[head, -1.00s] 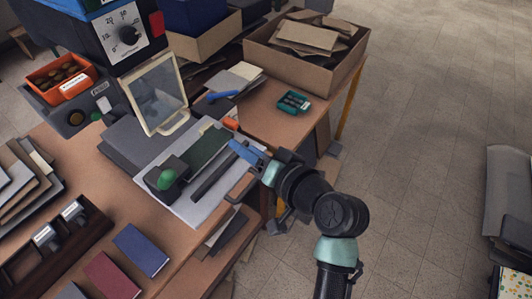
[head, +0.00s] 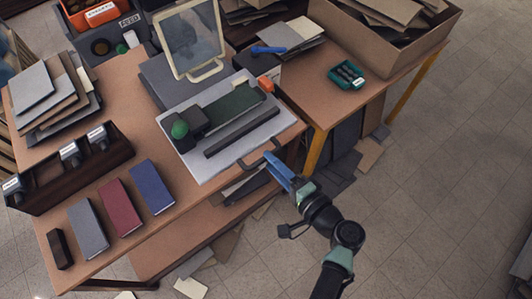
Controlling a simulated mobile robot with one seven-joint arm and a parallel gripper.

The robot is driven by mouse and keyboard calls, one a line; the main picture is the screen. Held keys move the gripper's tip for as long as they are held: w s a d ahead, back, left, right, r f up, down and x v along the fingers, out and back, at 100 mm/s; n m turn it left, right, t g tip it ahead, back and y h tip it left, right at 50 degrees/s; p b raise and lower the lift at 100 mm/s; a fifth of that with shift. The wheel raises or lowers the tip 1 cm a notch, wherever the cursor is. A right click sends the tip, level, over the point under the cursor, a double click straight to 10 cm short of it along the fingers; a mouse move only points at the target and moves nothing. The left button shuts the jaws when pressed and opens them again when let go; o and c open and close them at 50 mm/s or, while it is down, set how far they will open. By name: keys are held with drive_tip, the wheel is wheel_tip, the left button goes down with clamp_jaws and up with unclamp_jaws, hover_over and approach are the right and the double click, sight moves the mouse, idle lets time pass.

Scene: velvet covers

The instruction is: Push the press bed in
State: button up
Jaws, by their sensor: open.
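The press bed (head: 215,160) is a pale grey plate that sticks out from under the press on the table. It carries a dark green velvet strip (head: 234,104), a dark bar (head: 242,132) and a dark block with a green knob (head: 179,130). A dark loop handle (head: 259,160) is on its front edge. The clear guard in a cream frame (head: 218,70) stands upright behind it. My gripper (head: 274,164) has blue fingers and is open, just by the handle's right end. I cannot tell whether it touches the handle.
A rack of stamps (head: 70,165) and grey, maroon and blue books (head: 152,186) lie on the left of the table (head: 135,90). A green case (head: 346,75) and a cardboard box (head: 400,45) are at the right.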

drive_tip(key=shift+x, duration=1.7)
drive_tip(key=shift+d, duration=0.1)
clamp_jaws()
